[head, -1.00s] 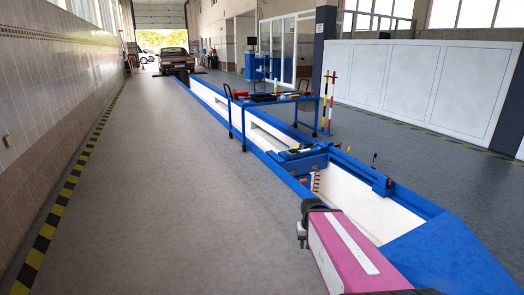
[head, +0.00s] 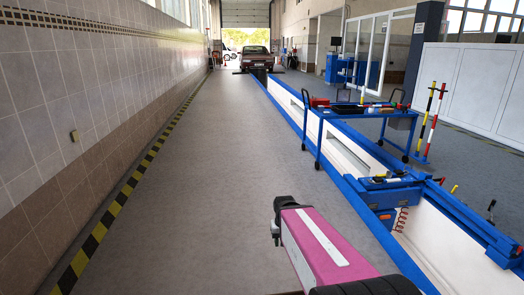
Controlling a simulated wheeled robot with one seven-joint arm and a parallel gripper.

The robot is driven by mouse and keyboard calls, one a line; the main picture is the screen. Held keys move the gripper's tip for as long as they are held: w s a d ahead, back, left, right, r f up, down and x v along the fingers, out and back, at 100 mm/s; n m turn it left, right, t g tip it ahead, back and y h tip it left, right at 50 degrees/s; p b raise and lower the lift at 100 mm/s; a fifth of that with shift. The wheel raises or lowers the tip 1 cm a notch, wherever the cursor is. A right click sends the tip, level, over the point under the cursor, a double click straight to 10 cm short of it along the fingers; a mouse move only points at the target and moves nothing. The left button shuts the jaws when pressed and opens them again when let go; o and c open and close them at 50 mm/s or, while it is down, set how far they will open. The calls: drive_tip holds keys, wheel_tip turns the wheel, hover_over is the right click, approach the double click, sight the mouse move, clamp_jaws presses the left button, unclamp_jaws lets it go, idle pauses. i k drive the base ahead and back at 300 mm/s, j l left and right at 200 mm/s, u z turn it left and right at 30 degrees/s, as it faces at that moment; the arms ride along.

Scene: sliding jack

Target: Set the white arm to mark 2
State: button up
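The blue sliding jack (head: 393,193) lies across the pit at the right of the head view, with an orange part on its front and a red coiled hose beside it. A white arm and numbered marks cannot be made out on it. My pink arm reaches in from the bottom and ends in a dark part (head: 281,212) over the grey floor, to the left of the jack and apart from it.
A blue-rimmed pit (head: 358,195) runs from lower right toward a parked car (head: 257,60). A blue tool trolley (head: 365,112) stands across it. Striped posts (head: 433,122) stand to the right. The floor left of the pit is clear up to the tiled wall (head: 90,100).

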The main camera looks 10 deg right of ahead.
sight(376, 179)
drive_tip(key=i+z, duration=0.1)
drive_tip(key=i, duration=0.8)
drive_tip(key=i+j, duration=0.15)
drive_tip(key=i, duration=0.75)
drive_tip(key=i+l+z, duration=0.15)
drive_tip(key=i+z, duration=0.3)
drive_tip(key=i, duration=0.15)
drive_tip(key=i+j+z, duration=0.1)
drive_tip(key=i+z, duration=0.3)
drive_tip(key=i, duration=0.15)
drive_tip(key=i+j+z, duration=0.25)
drive_tip(key=i+z, duration=0.2)
drive_tip(key=i, duration=0.15)
drive_tip(key=i+j+z, duration=0.1)
drive_tip(key=i+z, duration=0.15)
drive_tip(key=i, duration=0.15)
drive_tip(key=i+j+z, duration=0.25)
drive_tip(key=i, duration=0.2)
drive_tip(key=l, duration=0.1)
